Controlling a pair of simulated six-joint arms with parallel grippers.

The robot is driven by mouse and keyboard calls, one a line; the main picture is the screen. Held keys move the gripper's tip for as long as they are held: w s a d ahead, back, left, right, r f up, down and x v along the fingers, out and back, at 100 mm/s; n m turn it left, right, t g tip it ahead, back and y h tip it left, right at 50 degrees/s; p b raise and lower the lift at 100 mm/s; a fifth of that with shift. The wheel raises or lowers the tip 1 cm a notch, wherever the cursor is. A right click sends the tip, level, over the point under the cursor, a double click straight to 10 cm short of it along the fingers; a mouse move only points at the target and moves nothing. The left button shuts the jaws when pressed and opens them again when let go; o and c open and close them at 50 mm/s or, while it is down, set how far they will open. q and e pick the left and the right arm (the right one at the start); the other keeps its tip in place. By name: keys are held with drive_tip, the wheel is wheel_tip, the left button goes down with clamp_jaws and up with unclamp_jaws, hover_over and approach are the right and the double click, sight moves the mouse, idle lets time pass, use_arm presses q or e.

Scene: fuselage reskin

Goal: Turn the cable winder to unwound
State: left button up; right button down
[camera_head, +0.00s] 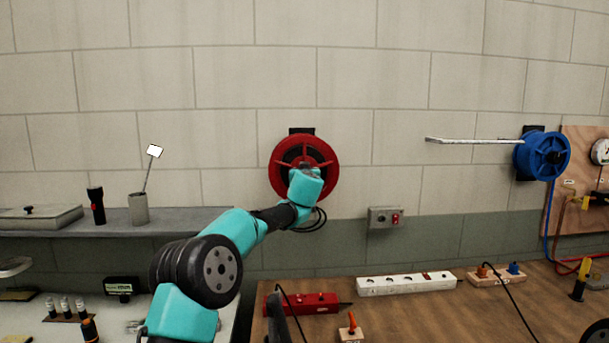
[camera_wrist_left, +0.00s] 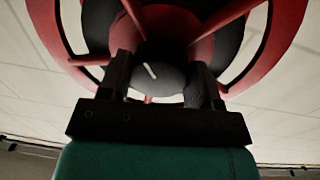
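The cable winder (camera_head: 280,178) is a red reel with a dark core, mounted on the block wall. It fills the top of the left wrist view (camera_wrist_left: 45,25), with red spokes around a dark round hub knob (camera_wrist_left: 160,77) that bears a short white mark. My left gripper (camera_head: 303,172) is at the reel's centre, and its arm covers part of the lower right side. In the left wrist view its two dark fingers (camera_wrist_left: 162,85) stand apart on either side of the knob. I cannot tell whether they press on it. My right gripper is not in view.
A blue reel (camera_head: 548,155) with a pale bar (camera_head: 475,141) pointing left is mounted at the right. A wall socket box (camera_head: 385,217) is right of the red reel. Below are a white power strip (camera_head: 405,284) and a red one (camera_head: 310,304) on a wooden bench (camera_head: 440,325).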

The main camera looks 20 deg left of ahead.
use_arm(q)
drive_tip(key=c, duration=0.4)
drive_tip(key=shift+c, duration=0.3)
drive_tip(key=shift+m, duration=0.3)
drive_tip(key=m, duration=1.1)
drive_tip(key=shift+r+g, duration=0.1)
drive_tip(key=shift+g, duration=0.3)
drive_tip(key=m, duration=0.6)
drive_tip(key=shift+d+y, duration=0.1)
drive_tip(key=shift+y, duration=0.3)
drive_tip(key=m, duration=0.6)
drive_tip(key=shift+y, duration=0.3)
